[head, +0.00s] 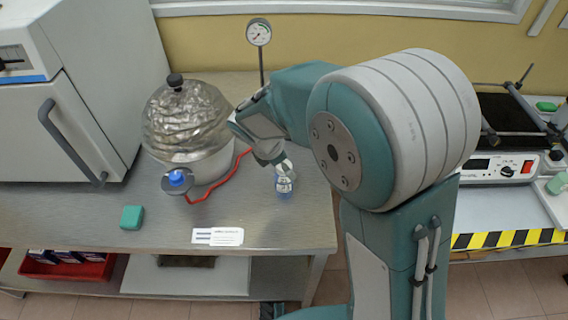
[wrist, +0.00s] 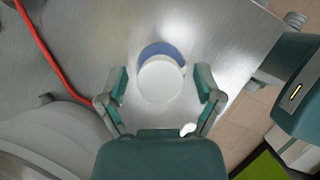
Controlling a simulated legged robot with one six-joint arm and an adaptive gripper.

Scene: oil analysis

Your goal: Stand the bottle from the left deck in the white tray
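The bottle (head: 285,187) stands on the steel left deck (head: 275,225), near its right side, with blue showing low on it. In the wrist view its round white cap (wrist: 161,80) faces me, with a blue edge beyond it. My gripper (head: 281,168) is over the bottle's top, pointing down. In the wrist view my gripper (wrist: 162,86) is open, one finger on each side of the cap, with gaps on both sides. A flat white piece, possibly the white tray (head: 185,279), lies on the shelf below; I cannot tell for sure.
A foil-covered vessel (head: 187,122) stands left of the bottle, with a red tube (head: 222,179) running near it. A gauge (head: 259,33) stands behind. A green block (head: 132,217) and a label card (head: 217,236) lie in front. A gap separates the deck from the right bench (head: 500,212).

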